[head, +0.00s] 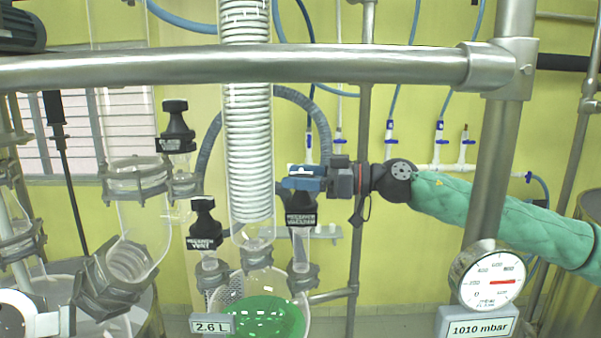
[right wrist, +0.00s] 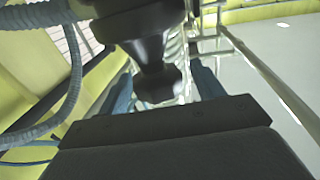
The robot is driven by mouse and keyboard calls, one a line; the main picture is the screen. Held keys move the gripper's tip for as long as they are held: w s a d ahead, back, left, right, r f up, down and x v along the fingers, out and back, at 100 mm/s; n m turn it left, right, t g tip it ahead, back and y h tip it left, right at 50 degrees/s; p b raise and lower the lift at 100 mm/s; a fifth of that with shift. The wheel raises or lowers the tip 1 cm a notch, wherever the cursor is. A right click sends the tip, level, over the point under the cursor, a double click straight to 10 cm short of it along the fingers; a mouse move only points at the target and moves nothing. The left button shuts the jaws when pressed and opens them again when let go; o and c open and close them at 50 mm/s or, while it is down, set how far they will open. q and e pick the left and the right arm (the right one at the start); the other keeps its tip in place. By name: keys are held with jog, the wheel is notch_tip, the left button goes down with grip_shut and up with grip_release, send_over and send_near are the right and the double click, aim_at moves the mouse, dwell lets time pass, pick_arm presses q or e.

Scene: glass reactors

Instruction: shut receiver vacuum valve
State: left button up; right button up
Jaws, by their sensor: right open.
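The receiver vacuum valve (head: 301,215) is a black knob with a white-lettered label, on a glass neck right of the coil column. My right gripper (head: 298,182) reaches in from the right, level with the knob's top and covering part of it. In the right wrist view the dark knob (right wrist: 155,80) shows between my right gripper's two blue fingers (right wrist: 163,92). The fingers are open, with gaps seeming to remain beside the knob; I cannot tell whether either touches it. The knob's grip is partly hidden in the head view. My left gripper is not in view.
A similar receiver vent knob (head: 205,225) stands to the left, and another black knob (head: 176,130) higher up. The coil column (head: 248,130) is close left of my gripper. A steel rail (head: 230,66) crosses above. A gauge (head: 488,278) has a 1010 mbar sign (head: 477,328).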

jog(key=shift+s+a, duration=0.1)
jog(key=shift+w+f, duration=0.1)
jog(key=shift+w, duration=0.1)
jog(key=c, duration=0.3)
jog(key=shift+w, duration=0.1)
jog(key=c, duration=0.7)
jog(key=shift+r+m+t, duration=0.25)
jog(key=shift+m+t, duration=0.35)
jog(key=shift+t, duration=0.3)
jog(key=shift+m+t+h+b, duration=0.45)
jog(key=shift+m+t+h, duration=0.6)
jog(key=shift+t, duration=0.75)
